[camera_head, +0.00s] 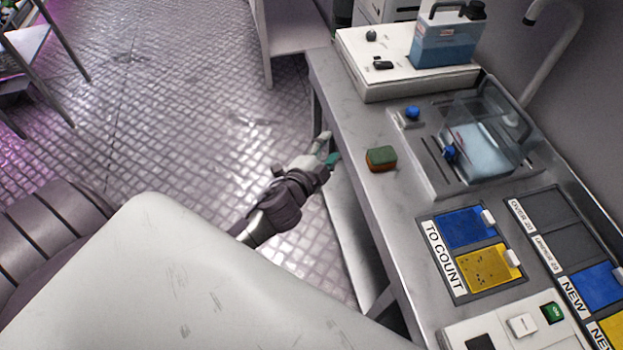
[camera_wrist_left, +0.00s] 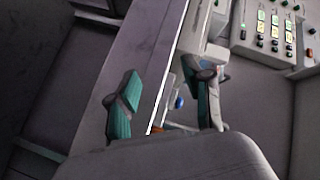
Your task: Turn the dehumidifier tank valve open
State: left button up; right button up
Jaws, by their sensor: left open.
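A clear tank (camera_head: 488,140) with pale blue liquid sits in a metal drain tray (camera_head: 432,165) on the bench. A blue knob (camera_head: 449,152) is on its near left side, and it looks like the valve; I cannot tell its setting. Another blue knob (camera_head: 412,112) stands on the tray's back left corner. My left gripper (camera_head: 328,147) is open and empty at the bench's left edge, apart from the tank and both knobs. In the left wrist view its teal-padded fingers (camera_wrist_left: 165,107) are spread, with a small blue part (camera_wrist_left: 179,102) showing between them.
A green and orange sponge (camera_head: 381,158) lies between my left gripper and the tray. A white unit (camera_head: 400,75) bearing a jug of blue liquid (camera_head: 447,42) stands at the back. Blue and yellow cards (camera_head: 466,228) lie nearer. Open floor is left of the bench.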

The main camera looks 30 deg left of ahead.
pick_arm(q)
jog(key=s+a+f+n+g+p, duration=0.1)
jog(key=s+f+n+g+p, duration=0.1)
jog(key=f, duration=1.3)
jog(key=shift+s+n+g+p, duration=0.3)
jog(key=shift+s+g+p, duration=0.25)
jog(key=shift+s+g, duration=0.8)
jog(key=shift+s+a+t, duration=0.15)
jog(key=shift+s+t, duration=0.1)
